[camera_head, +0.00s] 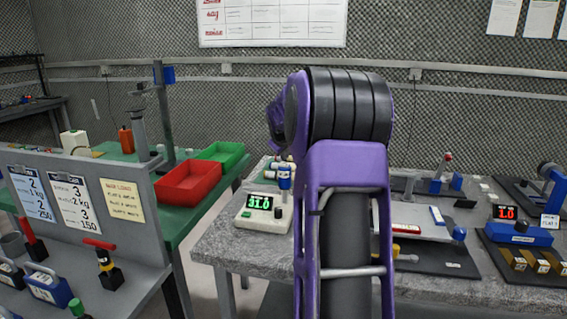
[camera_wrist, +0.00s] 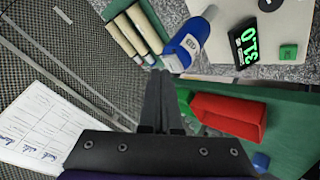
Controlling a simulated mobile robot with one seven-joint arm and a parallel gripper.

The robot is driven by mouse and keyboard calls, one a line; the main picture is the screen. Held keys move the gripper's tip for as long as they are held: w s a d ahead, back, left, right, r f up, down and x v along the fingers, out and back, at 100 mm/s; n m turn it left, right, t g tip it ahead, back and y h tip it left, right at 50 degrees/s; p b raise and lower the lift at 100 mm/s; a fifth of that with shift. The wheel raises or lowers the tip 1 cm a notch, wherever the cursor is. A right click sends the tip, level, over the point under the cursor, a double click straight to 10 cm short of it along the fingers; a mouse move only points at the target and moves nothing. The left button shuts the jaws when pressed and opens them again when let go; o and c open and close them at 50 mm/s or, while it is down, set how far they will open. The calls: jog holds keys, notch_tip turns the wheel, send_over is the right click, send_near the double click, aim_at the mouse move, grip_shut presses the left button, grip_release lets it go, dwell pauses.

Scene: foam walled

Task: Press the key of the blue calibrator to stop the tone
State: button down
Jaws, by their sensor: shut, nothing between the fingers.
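In the wrist view the calibrator (camera_wrist: 190,42) shows a white label and lies just beyond my fingertips, slightly right. My gripper (camera_wrist: 160,74) is shut and empty. Whether its tips touch the calibrator I cannot tell. The key cannot be made out. In the head view my gripper is hidden behind my purple arm.
The white meter (camera_head: 262,214) has a lit green display and a green button (camera_wrist: 288,51). Several pale cylinders (camera_wrist: 135,35) lie beside the calibrator. A red bin (camera_head: 188,182) and green bin (camera_head: 222,154) sit on the green bench. Scales and weights fill the table's right part.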

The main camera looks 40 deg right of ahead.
aim_at(285, 168)
jog(key=shift+r, duration=0.15)
notch_tip(285, 168, up, 6)
jog(key=p, duration=0.5)
dwell(0.3)
